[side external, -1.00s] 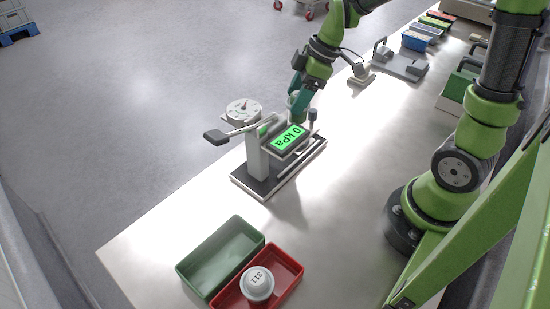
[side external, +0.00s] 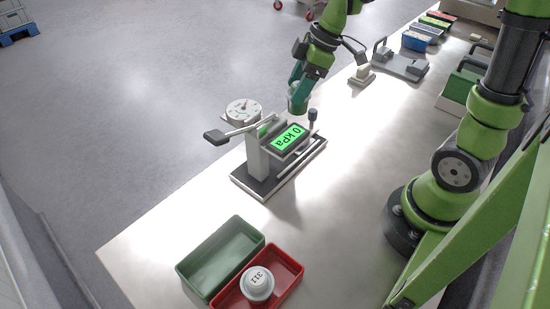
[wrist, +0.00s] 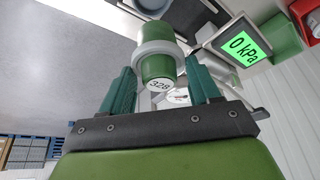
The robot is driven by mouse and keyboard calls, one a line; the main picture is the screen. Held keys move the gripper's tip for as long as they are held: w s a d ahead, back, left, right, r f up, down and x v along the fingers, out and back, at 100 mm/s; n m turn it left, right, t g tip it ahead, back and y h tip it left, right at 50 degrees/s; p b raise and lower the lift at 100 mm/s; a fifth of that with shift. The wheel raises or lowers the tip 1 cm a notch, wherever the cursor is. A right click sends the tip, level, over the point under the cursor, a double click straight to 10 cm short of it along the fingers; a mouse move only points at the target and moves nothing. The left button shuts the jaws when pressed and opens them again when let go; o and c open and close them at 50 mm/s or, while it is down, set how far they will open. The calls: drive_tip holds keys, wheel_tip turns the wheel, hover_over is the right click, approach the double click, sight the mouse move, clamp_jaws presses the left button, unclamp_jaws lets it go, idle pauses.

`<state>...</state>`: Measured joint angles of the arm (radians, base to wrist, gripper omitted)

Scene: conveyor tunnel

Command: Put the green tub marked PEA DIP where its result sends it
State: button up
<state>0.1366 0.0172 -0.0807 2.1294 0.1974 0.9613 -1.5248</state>
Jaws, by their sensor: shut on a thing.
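A green tub (wrist: 158,66) with a pale band and a white end reading 328 is between the teal fingers of my gripper (wrist: 160,78) in the wrist view. In the side view the tub (side external: 297,103) hangs in my shut gripper (side external: 300,90), above and behind the pressure tester (side external: 262,160). No PEA DIP marking is readable. The tester's green display (side external: 289,138) reads 0 kPa, also in the wrist view (wrist: 240,45). A green tray (side external: 205,258) is empty. A red tray (side external: 288,280) beside it holds a white-lidded tub (side external: 257,284) marked 311.
A grey device (side external: 401,64), a blue box (side external: 415,41) and a green box (side external: 458,86) stand farther back. The table between tester and trays is clear.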

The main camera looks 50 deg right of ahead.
drive_tip(key=r, duration=1.1)
drive_tip(key=shift+w+a+r, duration=0.1)
drive_tip(key=shift+a, duration=0.3)
drive_tip(key=n+g+y, duration=0.2)
drive_tip(key=n+g, duration=0.1)
drive_tip(key=n, duration=0.6)
hover_over(223, 260)
wheel_tip(223, 260, down, 23)
drive_tip(key=shift+r, duration=0.1)
drive_tip(key=shift+h, duration=0.3)
drive_tip(key=o, duration=1.5)
drive_tip(key=v, duration=1.2)
